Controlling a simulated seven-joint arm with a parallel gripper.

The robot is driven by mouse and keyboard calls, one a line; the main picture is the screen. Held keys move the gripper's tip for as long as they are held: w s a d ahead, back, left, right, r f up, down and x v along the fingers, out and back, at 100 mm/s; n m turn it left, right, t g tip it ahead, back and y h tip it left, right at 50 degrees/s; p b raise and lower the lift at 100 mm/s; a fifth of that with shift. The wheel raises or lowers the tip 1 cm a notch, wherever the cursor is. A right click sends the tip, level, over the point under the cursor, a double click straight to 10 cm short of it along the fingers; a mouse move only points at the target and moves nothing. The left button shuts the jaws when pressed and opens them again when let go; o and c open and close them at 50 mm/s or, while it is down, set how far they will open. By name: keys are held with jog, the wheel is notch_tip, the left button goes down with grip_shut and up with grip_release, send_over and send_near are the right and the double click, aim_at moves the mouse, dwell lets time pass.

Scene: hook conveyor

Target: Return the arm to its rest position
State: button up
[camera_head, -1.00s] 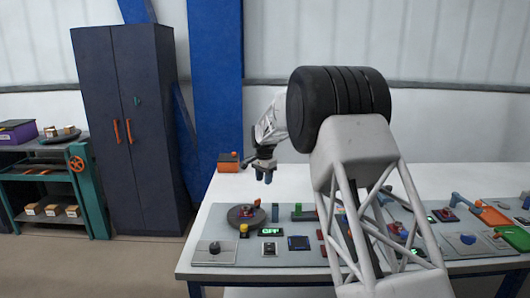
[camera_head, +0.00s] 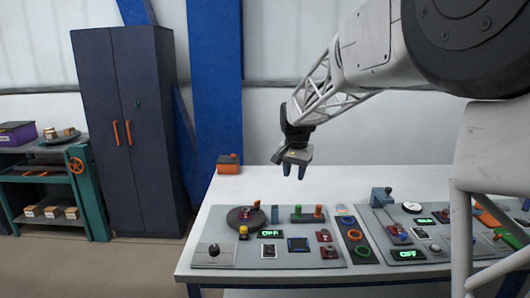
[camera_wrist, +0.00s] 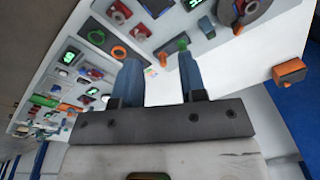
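My gripper (camera_head: 295,170) hangs in the air above the white table (camera_head: 340,178), over its back half, with its fingers pointing down. In the wrist view my gripper (camera_wrist: 160,80) shows two blue fingers spread apart with nothing between them. My arm reaches in from the right side of the head view, and its large dark joint fills the upper right. The gripper touches nothing that I can see.
Control panels (camera_head: 225,253) with knobs, buttons and green displays cover the table's front. An orange box (camera_head: 228,167) sits at the back left. A dark cabinet (camera_head: 125,190) and a teal shelf (camera_head: 95,200) stand to the left.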

jog(key=s+d+r+n+t, duration=0.1)
jog(key=s+d, duration=0.2)
jog(key=s, duration=0.9)
jog(key=s+d+r+n, duration=0.2)
jog(key=s+d, duration=0.1)
jog(key=s, duration=1)
jog(key=s+d+f+n, duration=0.1)
jog(key=s+f, duration=0.2)
jog(key=s, duration=0.7)
jog(key=s+d+f+n, duration=0.1)
jog(key=s+f, duration=0.3)
jog(key=s, duration=0.7)
jog(key=shift+s+d+f+t, duration=0.2)
jog(key=shift+d+t, duration=0.1)
jog(key=shift+d, duration=0.35)
